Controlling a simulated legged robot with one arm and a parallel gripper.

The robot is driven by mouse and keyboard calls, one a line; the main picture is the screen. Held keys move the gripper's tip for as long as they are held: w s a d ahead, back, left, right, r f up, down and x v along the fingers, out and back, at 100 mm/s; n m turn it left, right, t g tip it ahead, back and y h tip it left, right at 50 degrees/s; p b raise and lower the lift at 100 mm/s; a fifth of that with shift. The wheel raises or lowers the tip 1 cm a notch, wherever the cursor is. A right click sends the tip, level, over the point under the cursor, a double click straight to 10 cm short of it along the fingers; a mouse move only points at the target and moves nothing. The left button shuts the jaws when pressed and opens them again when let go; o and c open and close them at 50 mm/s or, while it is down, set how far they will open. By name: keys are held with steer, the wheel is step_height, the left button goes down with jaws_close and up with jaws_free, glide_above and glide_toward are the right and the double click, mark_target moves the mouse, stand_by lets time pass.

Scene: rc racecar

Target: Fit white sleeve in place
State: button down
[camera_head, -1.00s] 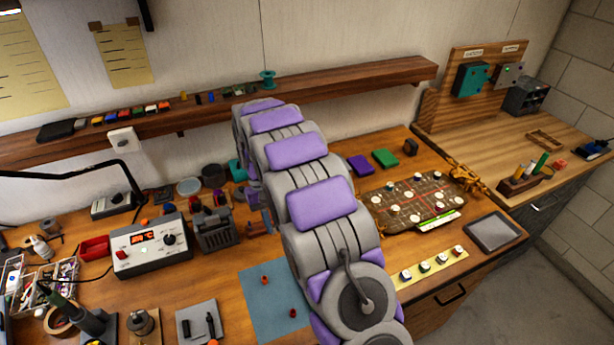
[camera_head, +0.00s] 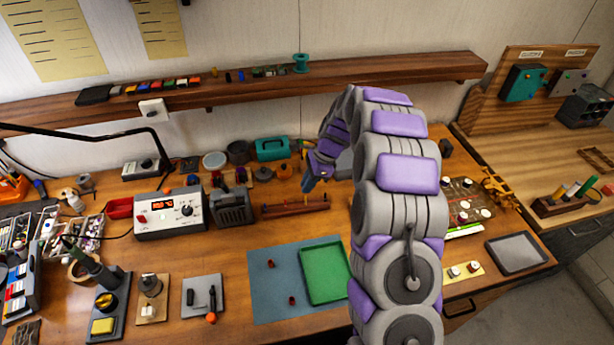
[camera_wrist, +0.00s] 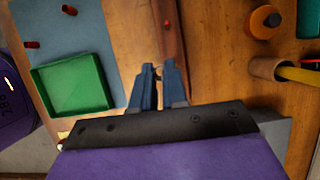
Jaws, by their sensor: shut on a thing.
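I cannot identify a white sleeve for sure. Small white cylinders with darker tops stand on a yellow strip (camera_head: 457,283), partly behind my arm. Round white pieces sit on a brown board (camera_head: 452,193), also partly hidden. A small white piece (camera_head: 148,310) is on a wooden block at the front left.
A green tray (camera_head: 326,273) and two small red pieces lie on a blue mat (camera_head: 262,301). A soldering station (camera_head: 173,214) stands at the left. A grey tray (camera_head: 516,254) is at the right. A wooden shelf (camera_head: 250,88) runs along the back wall.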

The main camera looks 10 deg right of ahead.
steer(key=f+m+b, duration=0.1)
steer(key=w+d+f+m+t+b, duration=0.1)
steer(key=f+m+b, duration=0.1)
steer(key=f, duration=0.1)
steer(key=shift+w+d+m+t+b, duration=0.25)
steer(key=shift+w+m+t+b, duration=0.05)
steer(key=shift+w+m+b, duration=0.1)
steer(key=shift+a, duration=1.05)
steer(key=shift+d, duration=0.85)
steer(key=shift+s+a+p, duration=0.1)
steer(key=shift+a+p, duration=0.35)
steer(key=shift+d, duration=0.55)
steer(key=shift+a, duration=0.1)
